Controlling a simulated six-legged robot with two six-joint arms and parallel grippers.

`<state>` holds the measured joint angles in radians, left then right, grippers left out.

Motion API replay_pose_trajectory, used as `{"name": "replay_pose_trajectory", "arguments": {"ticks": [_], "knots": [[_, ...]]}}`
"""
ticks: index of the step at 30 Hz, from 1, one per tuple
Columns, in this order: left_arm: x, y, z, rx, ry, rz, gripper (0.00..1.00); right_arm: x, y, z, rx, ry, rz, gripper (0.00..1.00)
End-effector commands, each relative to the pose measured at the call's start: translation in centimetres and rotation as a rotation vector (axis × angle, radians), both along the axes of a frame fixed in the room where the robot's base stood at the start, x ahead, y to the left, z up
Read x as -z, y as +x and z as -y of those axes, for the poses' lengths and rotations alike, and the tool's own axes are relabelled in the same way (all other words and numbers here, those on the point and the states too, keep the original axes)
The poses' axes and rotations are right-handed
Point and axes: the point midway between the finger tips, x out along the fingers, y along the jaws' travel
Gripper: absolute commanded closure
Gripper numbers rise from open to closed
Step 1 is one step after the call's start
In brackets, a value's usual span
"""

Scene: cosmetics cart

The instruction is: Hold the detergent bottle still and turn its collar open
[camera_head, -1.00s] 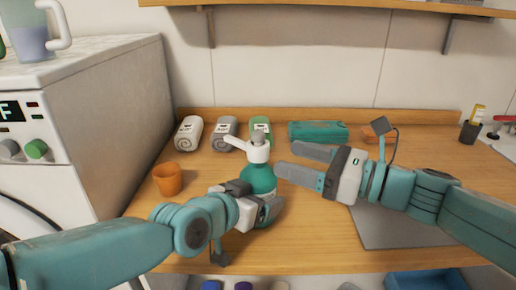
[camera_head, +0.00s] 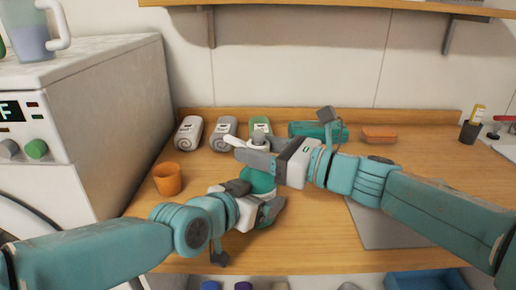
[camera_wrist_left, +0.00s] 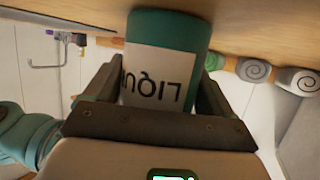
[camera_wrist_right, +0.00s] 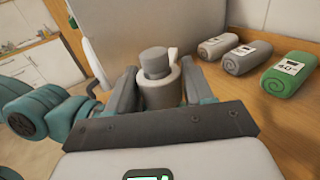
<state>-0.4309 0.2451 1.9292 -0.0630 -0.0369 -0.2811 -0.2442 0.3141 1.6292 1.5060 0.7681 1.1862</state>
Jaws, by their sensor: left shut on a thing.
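My left gripper (camera_head: 265,203) is shut on the bottle's body from the front left. In the left wrist view the labelled bottle (camera_wrist_left: 165,75) sits between both fingers. My right gripper (camera_head: 252,149) is open, its fingers on either side of the bottle's top, coming from the right. In the right wrist view the white collar (camera_wrist_right: 160,91) with the grey pump cap (camera_wrist_right: 154,62) lies between the fingers; contact cannot be told. The near finger hides the collar in the head view.
Rolled towels (camera_head: 188,133) lie behind the bottle. An orange cup (camera_head: 167,179) stands at the left, beside the washing machine (camera_head: 100,120). A teal box (camera_head: 318,130) and an orange block (camera_head: 379,135) lie at the back. A grey mat (camera_head: 385,228) lies under my right arm.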

Motion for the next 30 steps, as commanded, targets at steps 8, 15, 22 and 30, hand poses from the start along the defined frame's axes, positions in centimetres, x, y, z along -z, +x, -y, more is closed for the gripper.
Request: {"name": "replay_pose_trajectory", "arguments": {"ticks": [8,15,22,30], "knots": [[-0.06,0.00,-0.02,-0.001,0.000,0.001,0.74,-0.07,0.12,0.06,-0.015,0.003,0.001,1.00],[-0.05,-0.02,0.00,0.000,-0.001,0.001,0.74,-0.12,0.25,0.07,-0.126,0.006,0.004,1.00],[-0.02,-0.05,0.03,0.001,0.000,0.000,0.74,-0.15,0.28,0.06,-0.307,0.006,0.004,1.00],[0.01,-0.07,0.05,0.002,0.003,0.001,0.74,-0.09,0.26,0.01,-0.509,0.009,0.002,1.00]]}}
